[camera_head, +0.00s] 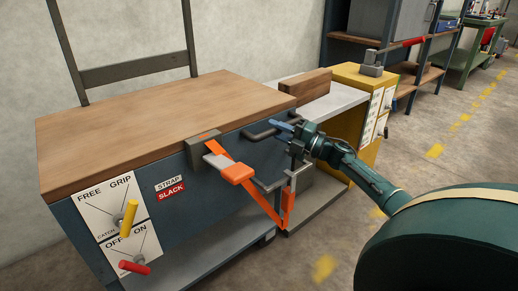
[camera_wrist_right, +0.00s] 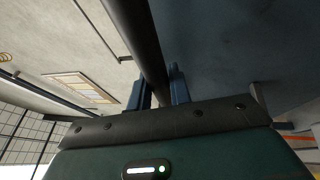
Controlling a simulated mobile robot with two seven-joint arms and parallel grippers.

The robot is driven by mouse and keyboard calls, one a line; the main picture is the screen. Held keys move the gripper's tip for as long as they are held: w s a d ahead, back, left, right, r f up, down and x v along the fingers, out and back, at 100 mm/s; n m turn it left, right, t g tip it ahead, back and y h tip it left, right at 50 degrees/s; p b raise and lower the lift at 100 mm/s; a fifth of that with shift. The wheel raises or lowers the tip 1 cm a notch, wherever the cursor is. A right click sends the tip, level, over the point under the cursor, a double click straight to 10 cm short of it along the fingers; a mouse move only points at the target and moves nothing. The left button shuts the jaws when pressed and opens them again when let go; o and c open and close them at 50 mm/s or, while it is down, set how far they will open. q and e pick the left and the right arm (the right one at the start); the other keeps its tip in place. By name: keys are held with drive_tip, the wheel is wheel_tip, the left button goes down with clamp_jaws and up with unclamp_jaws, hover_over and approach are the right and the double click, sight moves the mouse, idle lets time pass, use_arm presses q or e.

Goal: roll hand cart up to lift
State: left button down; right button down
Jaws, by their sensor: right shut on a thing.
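A blue cart-like bench (camera_head: 165,218) with a wooden top (camera_head: 150,118) fills the left of the head view. Dark handles stick out from its blue front. My right gripper (camera_head: 285,127) is at the upper dark handle (camera_head: 260,133), near the front's right end. In the right wrist view its fingers (camera_wrist_right: 158,88) are shut around a dark round bar (camera_wrist_right: 140,35). An orange strap (camera_head: 262,200) hangs from a grey block (camera_head: 202,151) down to a low hook. Beyond stands a yellow cabinet (camera_head: 352,88) beside a grey-topped surface (camera_head: 320,102); whether this is the lift, I cannot tell. My left gripper is out of view.
The blue front has a FREE/GRIP panel with a yellow lever (camera_head: 129,217), an OFF/ON panel with a red lever (camera_head: 134,268) and a STRAP SLACK label (camera_head: 170,190). A wooden block (camera_head: 306,87) stands beyond the top. Shelves (camera_head: 408,75) stand farther back; floor at right is clear.

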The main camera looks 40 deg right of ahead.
drive_tip(key=shift+d+f+b, duration=0.1)
drive_tip(key=shift+d+b, duration=0.2)
drive_tip(key=shift+d, duration=0.55)
drive_tip(key=shift+d+r, duration=0.2)
drive_tip(key=shift+d, duration=0.1)
drive_tip(key=c, duration=1.3)
unclamp_jaws()
drive_tip(key=shift+f, duration=0.1)
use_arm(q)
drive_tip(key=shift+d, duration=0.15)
use_arm(e)
drive_tip(key=shift+s+f, duration=0.1)
drive_tip(key=shift+s, duration=0.15)
use_arm(q)
drive_tip(key=p, duration=0.3)
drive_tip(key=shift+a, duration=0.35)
use_arm(e)
drive_tip(key=v, duration=1.2)
drive_tip(key=shift+s+d, duration=0.2)
